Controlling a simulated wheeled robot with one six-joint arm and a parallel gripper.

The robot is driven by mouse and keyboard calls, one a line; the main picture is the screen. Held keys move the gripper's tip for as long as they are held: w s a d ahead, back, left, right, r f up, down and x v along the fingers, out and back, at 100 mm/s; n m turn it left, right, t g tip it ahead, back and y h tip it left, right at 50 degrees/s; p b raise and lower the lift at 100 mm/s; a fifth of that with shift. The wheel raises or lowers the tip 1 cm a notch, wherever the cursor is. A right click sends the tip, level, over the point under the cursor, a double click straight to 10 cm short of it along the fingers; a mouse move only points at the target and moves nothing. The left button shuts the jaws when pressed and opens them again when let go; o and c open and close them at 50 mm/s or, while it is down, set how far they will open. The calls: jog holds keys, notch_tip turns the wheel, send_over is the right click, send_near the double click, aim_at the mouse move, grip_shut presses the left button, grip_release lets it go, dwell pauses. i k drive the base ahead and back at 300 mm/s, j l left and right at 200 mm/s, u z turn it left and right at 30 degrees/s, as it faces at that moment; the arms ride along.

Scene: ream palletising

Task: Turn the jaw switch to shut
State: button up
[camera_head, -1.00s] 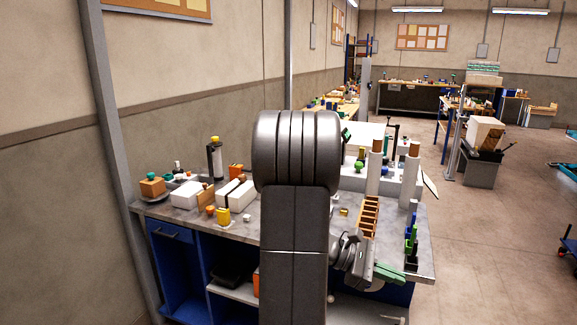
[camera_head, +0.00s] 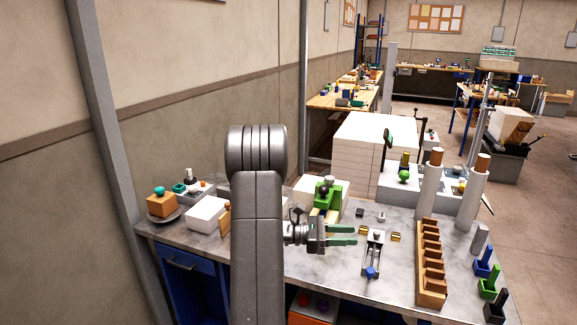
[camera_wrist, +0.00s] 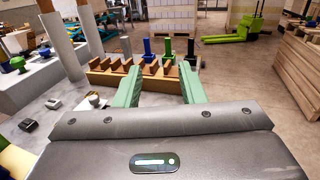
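My gripper (camera_head: 342,235) has green fingers, which point right above the marble-topped bench in the head view. In the wrist view the fingers (camera_wrist: 160,90) stand apart with nothing between them. I cannot tell for sure which thing is the jaw switch. A small pale fixture with a blue knob (camera_head: 371,272) lies on the bench just right of my fingertips, apart from them. A green device with a dark ball on top (camera_head: 325,195) stands behind my gripper. A white box with green and yellow knobs (camera_head: 400,188) stands at the back right. No switch marking is legible.
A wooden slotted rack (camera_head: 430,265) stands right of the fixture and shows ahead in the wrist view (camera_wrist: 125,80). Two wood-topped grey posts (camera_head: 431,195) rise behind it. Blue, green and black holders line the right edge. Small blocks lie behind the fixture.

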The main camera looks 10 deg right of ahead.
aim_at(329, 179)
jog(key=i+u, duration=0.15)
jog(key=i, duration=0.35)
jog(key=i+l+u, duration=0.2)
jog(key=i, duration=0.3)
